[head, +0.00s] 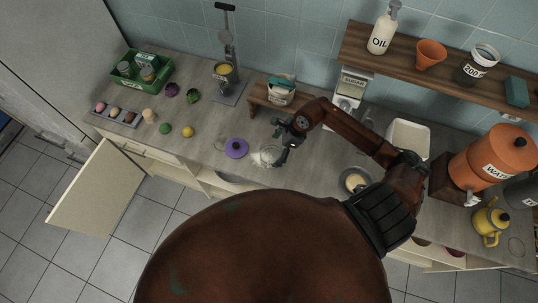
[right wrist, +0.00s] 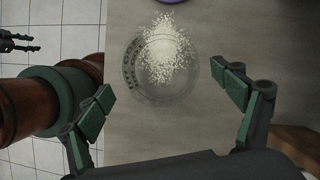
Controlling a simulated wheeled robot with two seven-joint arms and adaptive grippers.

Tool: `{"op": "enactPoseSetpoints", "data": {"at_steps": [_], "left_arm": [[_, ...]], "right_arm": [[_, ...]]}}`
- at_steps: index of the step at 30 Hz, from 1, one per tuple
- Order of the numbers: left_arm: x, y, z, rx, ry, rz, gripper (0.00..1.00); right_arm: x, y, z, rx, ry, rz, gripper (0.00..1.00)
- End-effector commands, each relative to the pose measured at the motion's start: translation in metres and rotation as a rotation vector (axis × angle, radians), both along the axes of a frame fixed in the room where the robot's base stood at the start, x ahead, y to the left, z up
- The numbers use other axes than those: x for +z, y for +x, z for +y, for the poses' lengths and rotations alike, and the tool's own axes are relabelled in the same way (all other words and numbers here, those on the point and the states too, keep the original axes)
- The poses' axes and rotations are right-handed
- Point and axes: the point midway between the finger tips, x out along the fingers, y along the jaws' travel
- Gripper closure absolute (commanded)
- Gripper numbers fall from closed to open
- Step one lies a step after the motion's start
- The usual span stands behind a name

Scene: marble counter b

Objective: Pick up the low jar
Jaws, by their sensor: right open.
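The low jar (head: 268,156) is a short, round, clear glass jar with white grains in it, standing on the counter near its front edge. In the right wrist view the jar (right wrist: 160,72) lies just ahead of and between the two fingers. My right gripper (head: 281,143) is open and empty, right beside the jar in the head view; its fingers (right wrist: 163,82) are spread wider than the jar. Whether they touch it I cannot tell. My left gripper (right wrist: 14,40) shows partly at the top left of the right wrist view, away from the jar; it is out of the head view.
A purple lid (head: 236,148) lies just left of the jar. A small wooden stand (head: 262,97) with a teal-topped container (head: 281,90) is behind it. A bowl (head: 355,181) is to the right. Loose produce, including a yellow piece (head: 187,132), lies left.

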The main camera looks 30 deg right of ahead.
Motion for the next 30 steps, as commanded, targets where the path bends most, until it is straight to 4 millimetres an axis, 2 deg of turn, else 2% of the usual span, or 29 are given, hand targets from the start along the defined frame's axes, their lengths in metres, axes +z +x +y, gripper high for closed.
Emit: {"op": "enactPoseSetpoints", "data": {"at_steps": [4,12,18,26,30], "left_arm": [[0.007,0.004,0.0,-0.001,-0.001,-0.007,0.6],[0.023,0.0,0.001,0.0,0.001,-0.003,0.6],[0.027,0.001,0.001,-0.001,0.001,-0.004,0.6],[0.026,0.002,0.001,-0.001,0.001,-0.004,0.6],[0.026,0.004,0.001,-0.002,0.0,-0.006,0.6]], "right_arm": [[-0.013,0.003,0.006,0.001,0.002,0.003,0.13],[-0.043,0.01,0.011,-0.002,0.004,0.005,0.13],[-0.064,0.014,0.016,-0.001,0.001,0.001,0.13],[-0.066,0.014,0.016,0.001,-0.001,0.0,0.14],[-0.066,0.014,0.016,0.0,-0.001,0.001,0.23]]}}
